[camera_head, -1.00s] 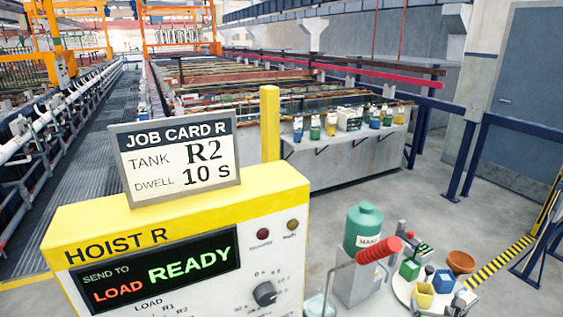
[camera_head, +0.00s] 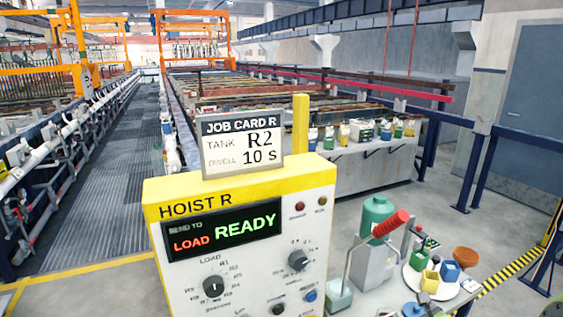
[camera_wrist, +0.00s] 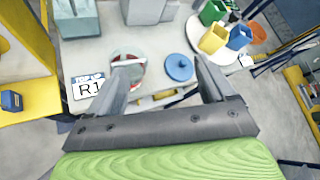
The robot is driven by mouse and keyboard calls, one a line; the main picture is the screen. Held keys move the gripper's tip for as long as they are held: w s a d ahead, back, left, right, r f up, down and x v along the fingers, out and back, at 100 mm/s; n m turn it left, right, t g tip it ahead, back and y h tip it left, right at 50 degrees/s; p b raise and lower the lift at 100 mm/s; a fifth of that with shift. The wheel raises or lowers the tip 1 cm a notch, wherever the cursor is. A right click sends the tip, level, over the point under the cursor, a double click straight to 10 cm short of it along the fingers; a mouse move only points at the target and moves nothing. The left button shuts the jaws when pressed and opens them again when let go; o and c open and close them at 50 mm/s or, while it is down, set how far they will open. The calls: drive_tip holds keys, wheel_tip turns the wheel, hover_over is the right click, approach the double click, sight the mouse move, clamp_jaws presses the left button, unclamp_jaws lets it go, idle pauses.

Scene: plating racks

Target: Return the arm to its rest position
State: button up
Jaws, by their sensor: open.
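My gripper (camera_wrist: 164,73) is open and empty in the wrist view. Its two fingers spread above the edge of a grey worktop (camera_wrist: 95,48). A blue round lid or knob (camera_wrist: 179,67) and a round red and white item (camera_wrist: 126,60) lie beyond or between the fingers; I cannot tell the gap below. In the head view my gripper does not show clearly. The yellow-topped HOIST R panel (camera_head: 240,240) reads SEND TO LOAD and READY. The job card (camera_head: 243,143) on it reads TANK R2, DWELL 10 S.
A green bottle (camera_head: 377,215) and a red-handled lever (camera_head: 390,224) stand on the bench. A round tray (camera_head: 412,284) holds small green, blue and yellow containers; an orange-brown bowl (camera_head: 466,257) is beside it. A TOP UP R1 label (camera_wrist: 88,86) lies on the worktop. Tanks and rails stretch behind.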

drive_tip(key=s+a+r+n+g+y, duration=0.1)
drive_tip(key=s+a+r+n+g, duration=0.15)
drive_tip(key=a+r+n, duration=0.45)
drive_tip(key=s+a+r+n+g+y, duration=0.1)
drive_tip(key=s+a+r+n, duration=0.2)
drive_tip(key=a+n, duration=0.6)
drive_tip(key=s+a+r+n+g, duration=0.1)
drive_tip(key=s+a+r+n, duration=0.1)
drive_tip(key=s+n, duration=0.3)
drive_tip(key=s+a+r+n+g, duration=0.1)
drive_tip(key=s+a+r+n, duration=0.1)
drive_tip(key=s+n, duration=0.3)
drive_tip(key=s+a+r+n+g, duration=0.1)
drive_tip(key=s+a+r+n, duration=0.1)
drive_tip(key=s+n, duration=0.4)
drive_tip(key=s, duration=0.5)
drive_tip(key=shift+s+a+r, duration=0.2)
drive_tip(key=shift+a+r, duration=0.05)
drive_tip(key=shift+r, duration=0.15)
